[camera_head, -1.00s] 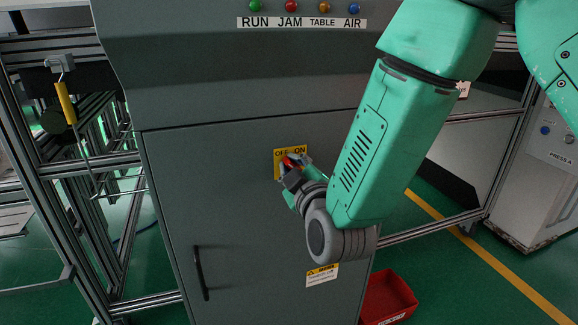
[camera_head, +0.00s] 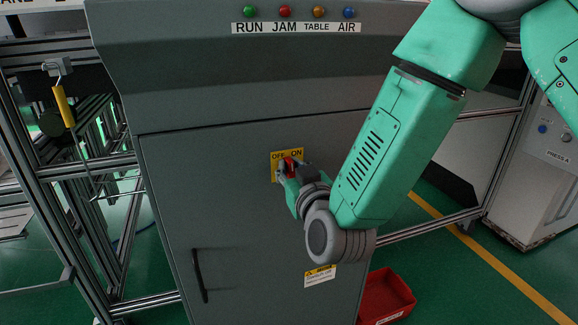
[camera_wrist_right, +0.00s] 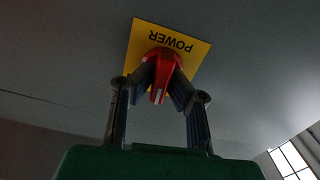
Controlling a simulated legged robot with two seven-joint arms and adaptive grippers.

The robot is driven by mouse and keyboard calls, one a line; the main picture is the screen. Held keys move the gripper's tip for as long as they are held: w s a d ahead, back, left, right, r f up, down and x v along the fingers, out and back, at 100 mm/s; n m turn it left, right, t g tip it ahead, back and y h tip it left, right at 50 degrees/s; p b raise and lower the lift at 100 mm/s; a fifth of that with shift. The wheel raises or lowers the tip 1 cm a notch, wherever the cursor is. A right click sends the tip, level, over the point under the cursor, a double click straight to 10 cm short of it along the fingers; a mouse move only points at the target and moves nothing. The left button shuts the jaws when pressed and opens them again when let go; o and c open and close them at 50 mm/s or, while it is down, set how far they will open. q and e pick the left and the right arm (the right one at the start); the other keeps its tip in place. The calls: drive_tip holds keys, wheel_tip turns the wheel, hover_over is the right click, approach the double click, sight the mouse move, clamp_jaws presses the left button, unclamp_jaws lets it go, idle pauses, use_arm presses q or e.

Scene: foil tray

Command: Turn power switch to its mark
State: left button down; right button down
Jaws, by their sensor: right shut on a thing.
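The power switch is a red knob (camera_head: 289,166) on a yellow plate (camera_head: 277,159) marked OFF and ON, on the front of a grey cabinet. My right gripper (camera_head: 287,172) reaches it from the lower right and partly covers it. In the right wrist view, the two fingers (camera_wrist_right: 160,88) are shut on the red knob (camera_wrist_right: 157,60), one on each side. A pale line shows on the knob's end. The yellow plate (camera_wrist_right: 194,50) reads POWER upside down there. The knob's exact angle against the plate's marks is hard to tell. My left gripper is not in view.
The cabinet (camera_head: 225,190) has a black handle (camera_head: 200,275) at lower left and several coloured lamps on top. A red bin (camera_head: 388,297) stands on the floor at lower right. A metal frame (camera_head: 90,170) with a hanging yellow-handled tool (camera_head: 64,105) stands at left.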

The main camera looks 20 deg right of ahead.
drive_tip(key=m, duration=0.5)
drive_tip(key=shift+s+d+f+m, duration=0.1)
drive_tip(key=shift+d+f+m, duration=0.05)
drive_tip(key=shift+f+m, duration=0.2)
drive_tip(key=shift+d+m+b, duration=0.1)
drive_tip(key=shift+m+b, duration=0.2)
drive_tip(key=shift+m, duration=1.85)
drive_tip(key=c, duration=1.6)
unclamp_jaws()
drive_tip(key=shift+r, duration=0.1)
